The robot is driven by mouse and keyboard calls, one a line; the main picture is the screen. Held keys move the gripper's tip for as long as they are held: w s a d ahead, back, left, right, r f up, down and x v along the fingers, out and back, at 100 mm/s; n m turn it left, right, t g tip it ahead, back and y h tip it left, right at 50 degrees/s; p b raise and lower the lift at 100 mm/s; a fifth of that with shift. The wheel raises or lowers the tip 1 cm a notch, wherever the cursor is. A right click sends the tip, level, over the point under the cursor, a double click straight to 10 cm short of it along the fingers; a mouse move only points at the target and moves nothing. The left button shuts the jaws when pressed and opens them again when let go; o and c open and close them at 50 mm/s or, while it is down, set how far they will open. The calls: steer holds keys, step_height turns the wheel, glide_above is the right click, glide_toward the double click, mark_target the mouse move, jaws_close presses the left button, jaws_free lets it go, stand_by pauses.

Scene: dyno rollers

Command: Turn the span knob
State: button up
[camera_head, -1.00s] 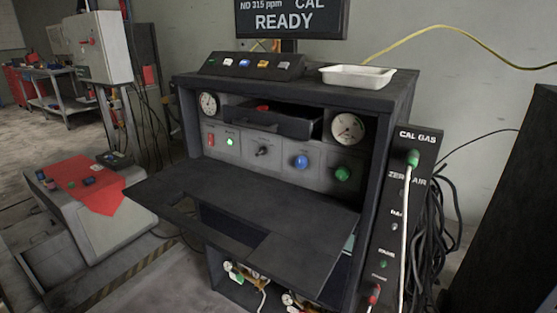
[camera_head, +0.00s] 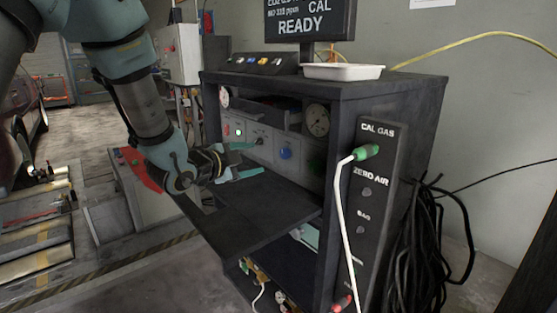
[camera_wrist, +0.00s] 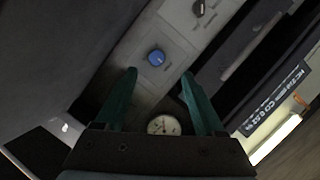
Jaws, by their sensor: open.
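The console's front panel (camera_head: 268,146) carries a row of controls. A blue knob (camera_head: 285,153) sits towards its right, and a dark knob (camera_head: 260,141) is left of it. The blue knob (camera_wrist: 156,57) also shows in the wrist view, beyond and between the fingertips, with the dark knob (camera_wrist: 198,8) at the top. Labels are too small to read, so I cannot tell which knob is the span knob.
The dark shelf (camera_head: 255,212) juts out under the panel. A round gauge (camera_head: 317,120) is at the panel's upper right, near an open drawer (camera_head: 275,116). A side panel (camera_head: 370,200) with a white hose (camera_head: 346,220) stands right. A white tray (camera_head: 342,71) lies on top.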

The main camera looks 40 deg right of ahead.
mark_target(284, 154)
steer(key=shift+s+d+m, duration=0.15)
steer(key=shift+s+d, duration=0.2)
steer(key=shift+d, duration=0.2)
steer(key=shift+s+d+m, duration=0.15)
steer(key=shift+s+d, duration=0.15)
steer(key=shift+d, duration=0.25)
steer(key=p+x, duration=0.2)
steer(key=x, duration=0.6)
steer(key=shift+d, duration=0.15)
steer(key=shift+w+d+f+p, duration=0.2)
steer(key=shift+d+p, duration=0.1)
steer(key=shift+d, duration=0.25)
steer(key=shift+c, duration=0.4)
jaws_close()
